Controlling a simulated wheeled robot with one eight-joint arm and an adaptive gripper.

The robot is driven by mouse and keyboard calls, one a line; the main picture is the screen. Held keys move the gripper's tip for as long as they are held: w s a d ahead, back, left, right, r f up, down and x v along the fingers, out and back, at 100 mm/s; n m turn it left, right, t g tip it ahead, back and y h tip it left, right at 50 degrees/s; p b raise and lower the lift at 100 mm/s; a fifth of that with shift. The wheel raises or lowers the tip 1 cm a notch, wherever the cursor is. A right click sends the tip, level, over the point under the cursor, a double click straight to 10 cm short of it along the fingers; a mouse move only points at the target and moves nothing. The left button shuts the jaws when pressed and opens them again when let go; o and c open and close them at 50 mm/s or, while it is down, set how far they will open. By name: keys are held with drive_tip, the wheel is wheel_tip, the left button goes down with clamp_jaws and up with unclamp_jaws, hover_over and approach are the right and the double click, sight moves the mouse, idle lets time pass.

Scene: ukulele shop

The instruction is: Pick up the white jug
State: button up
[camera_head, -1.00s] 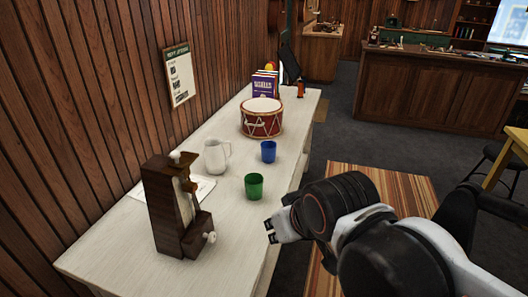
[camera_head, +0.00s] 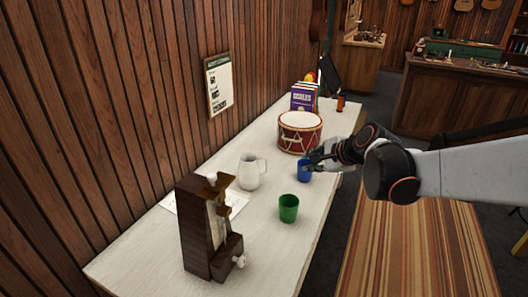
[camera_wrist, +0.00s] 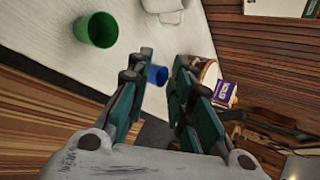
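The white jug (camera_head: 249,172) stands upright on the white table, left of the blue cup and behind the green cup in the head view. Its handle points right. In the wrist view the jug (camera_wrist: 165,6) is cut off at the top edge. My gripper (camera_head: 311,158) is beside the drum and over or near the blue cup in the head view, to the right of the jug and apart from it. In the wrist view its two fingers (camera_wrist: 162,62) are spread with a gap between them, and the blue cup (camera_wrist: 157,75) shows beyond that gap.
A green cup (camera_head: 288,208) and a dark wooden metronome (camera_head: 208,232) stand in front of the jug. A red drum (camera_head: 299,132) and books (camera_head: 304,97) stand behind. Paper (camera_head: 180,203) lies by the jug. The wooden wall (camera_head: 130,120) runs along the table's left side.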

drive_tip(key=w+a+f+m+y, duration=0.1)
drive_tip(key=w+a+f+m, duration=0.15)
drive_tip(key=w, duration=0.25)
drive_tip(key=w+a+f+m+y, duration=0.1)
drive_tip(key=w+a+f+m, duration=0.1)
drive_tip(key=w+f+m, duration=0.3)
drive_tip(key=m+t+y+p, duration=0.1)
drive_tip(key=m+t+y, duration=0.1)
drive_tip(key=m, duration=0.3)
approach(267, 168)
drive_tip(key=shift+g, duration=0.3)
drive_tip(key=b+x, duration=0.1)
drive_tip(key=x, duration=0.2)
drive_tip(key=r+b+x, duration=0.1)
drive_tip(key=x, duration=0.2)
drive_tip(key=b+x, duration=0.1)
drive_tip(key=x, duration=0.3)
drive_tip(key=shift+w+r+b, duration=0.35)
drive_tip(key=shift+w, duration=0.1)
drive_tip(key=shift+r, duration=0.15)
clamp_jaws()
